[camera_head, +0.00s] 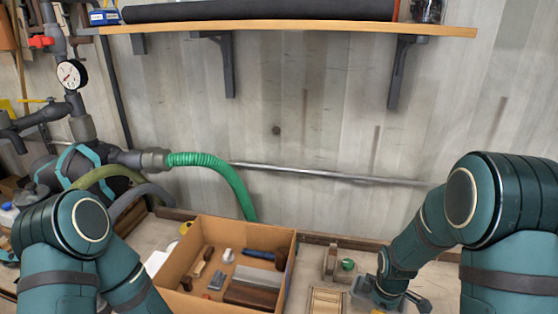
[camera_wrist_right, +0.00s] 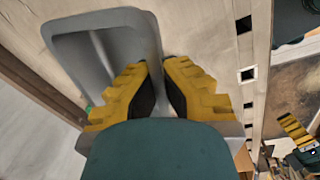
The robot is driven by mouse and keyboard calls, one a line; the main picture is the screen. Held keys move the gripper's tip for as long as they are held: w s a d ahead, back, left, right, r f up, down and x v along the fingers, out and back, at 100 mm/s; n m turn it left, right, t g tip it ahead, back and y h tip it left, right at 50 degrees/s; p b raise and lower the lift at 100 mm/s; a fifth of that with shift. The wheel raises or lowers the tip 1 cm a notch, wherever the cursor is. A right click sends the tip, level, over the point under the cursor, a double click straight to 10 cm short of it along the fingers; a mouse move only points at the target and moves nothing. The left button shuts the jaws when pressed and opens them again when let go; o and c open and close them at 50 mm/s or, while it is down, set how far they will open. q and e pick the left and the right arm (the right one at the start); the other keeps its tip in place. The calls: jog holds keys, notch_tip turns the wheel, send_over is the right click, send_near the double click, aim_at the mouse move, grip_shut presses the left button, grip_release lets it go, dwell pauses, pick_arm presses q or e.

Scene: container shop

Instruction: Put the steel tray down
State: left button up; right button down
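The steel tray (camera_wrist_right: 75,45) is a grey, shallow tray with rounded corners in the right wrist view. In the head view a small part of the tray (camera_head: 362,287) shows beside my right gripper (camera_head: 390,303). In the wrist view the yellow, black-padded fingers of my right gripper (camera_wrist_right: 158,68) stand on either side of the tray's near wall and appear closed on it. Whether the tray touches the bench is hard to tell. A yellow finger, seemingly of my left gripper (camera_wrist_right: 295,130), shows at the wrist view's right edge; its opening is unclear.
A cardboard box (camera_head: 285,272) with several tools and blocks stands left of the tray. A small wooden crate (camera_head: 326,300) and a beige object beside a green round item (camera_head: 348,265) are close to the tray. A green hose (camera_head: 225,178) and wall shelf (camera_head: 290,27) are behind.

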aim_at(356, 287)
jog(key=s+a+r+m, duration=0.1)
jog(key=s+a+m, duration=0.2)
jog(key=a+m, duration=0.5)
jog(key=shift+s+a+r+m+g+h, duration=0.2)
jog(key=shift+s+r+m+g+h, duration=0.15)
jog(key=shift+m, duration=1.55)
jog(key=shift+w+f, duration=0.1)
jog(key=shift+w, duration=0.05)
jog(key=w+d+b, duration=0.1)
jog(key=w+b, duration=0.1)
jog(key=w, duration=0.1)
jog(key=w+d+f+m+h+b, duration=0.1)
jog(key=w+b, duration=0.1)
jog(key=w, duration=0.2)
jog(key=w+d+m+b, duration=0.1)
jog(key=w+d+b, duration=0.1)
jog(key=w, duration=0.1)
jog(key=shift+w+d+f+g+h+b, duration=0.1)
jog(key=shift+w+f+g+h+b, duration=0.2)
jog(key=shift+f+g+h, duration=0.1)
jog(key=shift+w+d+m, duration=0.15)
jog(key=shift+w+m, duration=0.15)
jog(key=shift+w, duration=0.05)
jog(key=shift+w+d+f+b, duration=0.1)
jog(key=shift+w+b, duration=0.05)
jog(key=shift+b, duration=0.15)
notch_tip(356, 287, down, 10)
jog(key=shift+r+b, duration=0.25)
jog(key=shift+b, duration=0.8)
